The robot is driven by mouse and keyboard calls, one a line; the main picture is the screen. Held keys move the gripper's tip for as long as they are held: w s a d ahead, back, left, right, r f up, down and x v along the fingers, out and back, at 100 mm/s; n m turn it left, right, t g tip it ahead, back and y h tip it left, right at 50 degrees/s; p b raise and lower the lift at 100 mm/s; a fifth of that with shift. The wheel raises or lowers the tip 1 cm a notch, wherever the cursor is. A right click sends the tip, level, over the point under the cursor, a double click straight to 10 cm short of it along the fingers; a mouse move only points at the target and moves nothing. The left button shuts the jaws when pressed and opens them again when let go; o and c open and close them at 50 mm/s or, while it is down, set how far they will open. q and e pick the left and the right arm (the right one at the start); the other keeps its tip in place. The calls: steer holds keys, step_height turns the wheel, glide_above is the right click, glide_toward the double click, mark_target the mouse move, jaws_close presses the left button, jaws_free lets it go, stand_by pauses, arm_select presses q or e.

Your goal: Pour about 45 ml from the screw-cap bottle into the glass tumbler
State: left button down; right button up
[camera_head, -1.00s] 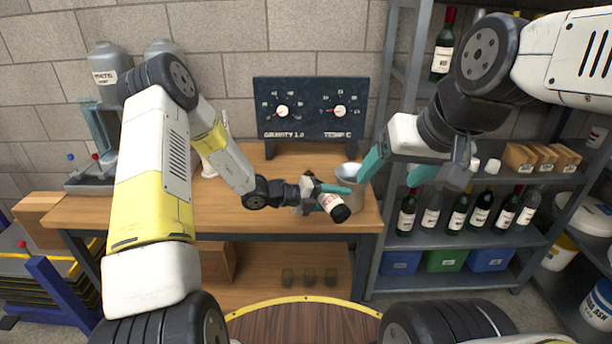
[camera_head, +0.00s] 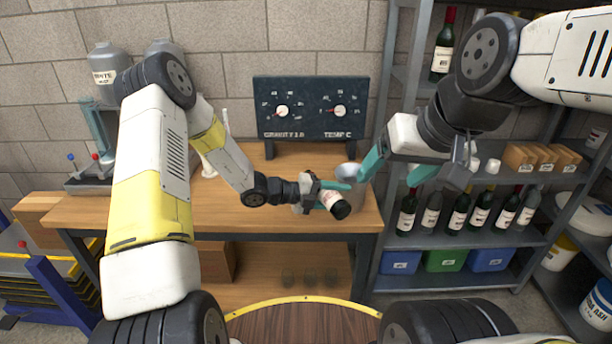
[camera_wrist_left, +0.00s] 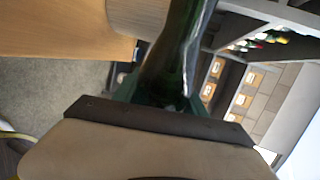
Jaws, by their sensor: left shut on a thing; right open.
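My left gripper (camera_head: 338,190) is shut on the screw-cap bottle (camera_head: 333,200), a dark green bottle with a pale label. The bottle is tilted above the bench, its dark rounded end toward the head camera. In the left wrist view the green glass (camera_wrist_left: 178,65) rises from the jaws; its mouth cannot be made out. My right gripper (camera_head: 388,180) is open and empty, to the right of the bottle. I cannot clearly make out a glass tumbler on the bench top. Several small dark glasses (camera_head: 309,279) stand on the lower shelf.
A pale cylindrical vessel (camera_head: 355,192) stands behind the bottle near the wooden bench's (camera_head: 290,222) right end. A dial panel (camera_head: 310,108) stands at the back. A metal rack (camera_head: 470,237) with bottles and bins is on the right. The bench's middle is clear.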

arm_select(q)
steer(key=shift+r, duration=0.25)
steer(key=shift+s+d, duration=0.35)
steer(key=shift+s, duration=0.15)
steer(key=shift+r+n, duration=0.25)
steer(key=shift+n, duration=0.05)
stand_by(1.5)
steer(key=shift+f+m+t+y, duration=0.3)
steer(key=shift+f+m, duration=0.5)
steer(key=shift+f, duration=0.45)
steer(key=shift+f+m+t+y, duration=0.3)
steer(key=shift+f+m, duration=0.5)
steer(key=shift+f, duration=0.4)
